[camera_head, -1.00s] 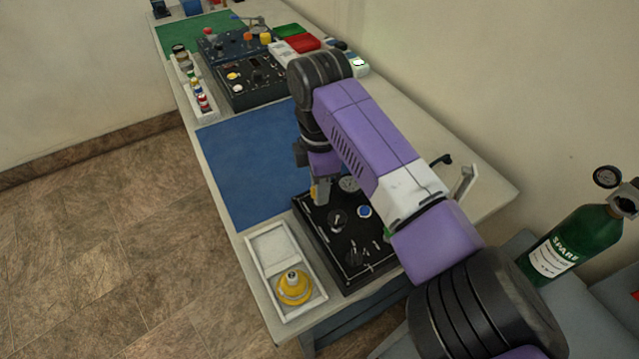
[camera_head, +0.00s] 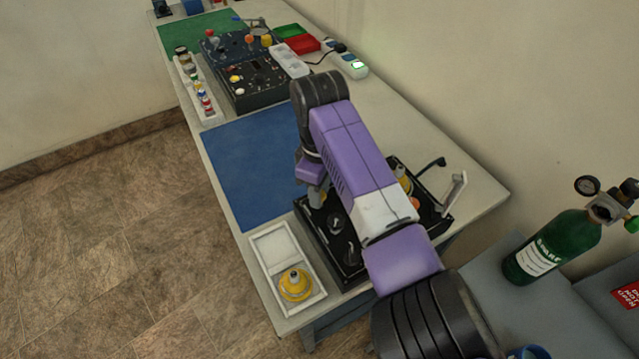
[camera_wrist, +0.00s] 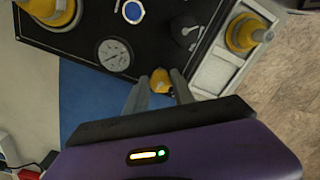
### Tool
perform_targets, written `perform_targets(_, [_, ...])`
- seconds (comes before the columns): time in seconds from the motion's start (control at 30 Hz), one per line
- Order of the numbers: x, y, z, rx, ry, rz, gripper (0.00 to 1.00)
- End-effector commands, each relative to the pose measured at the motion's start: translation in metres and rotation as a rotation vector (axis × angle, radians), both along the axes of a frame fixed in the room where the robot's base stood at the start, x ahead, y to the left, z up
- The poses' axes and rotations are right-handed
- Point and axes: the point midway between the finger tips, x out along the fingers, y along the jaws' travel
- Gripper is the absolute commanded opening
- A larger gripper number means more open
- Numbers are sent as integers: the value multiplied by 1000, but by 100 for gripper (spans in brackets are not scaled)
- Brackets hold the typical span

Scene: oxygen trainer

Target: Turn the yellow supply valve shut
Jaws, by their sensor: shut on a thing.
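The yellow supply valve (camera_wrist: 161,80) is a small round yellow knob at the edge of the black trainer panel (camera_wrist: 85,22). In the wrist view it sits between the fingers of my gripper (camera_wrist: 160,88), one on each side of it. My gripper is shut on it. In the head view my gripper (camera_head: 316,196) reaches down to the left part of the black panel (camera_head: 312,232), and the valve is hidden there. How far the valve is turned cannot be told.
A pressure gauge (camera_wrist: 113,54) and a blue-capped knob (camera_wrist: 133,12) are on the panel near my gripper. A white tray (camera_head: 262,248) with a yellow regulator (camera_head: 295,284) lies beside the panel. The blue mat (camera_head: 245,165) is clear.

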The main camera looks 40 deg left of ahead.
Motion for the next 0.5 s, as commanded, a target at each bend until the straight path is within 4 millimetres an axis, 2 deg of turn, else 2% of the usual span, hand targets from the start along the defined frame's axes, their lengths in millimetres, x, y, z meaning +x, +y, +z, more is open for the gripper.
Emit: perform_targets(0.5, [-2, 1, 2, -1, 2, -488, 0])
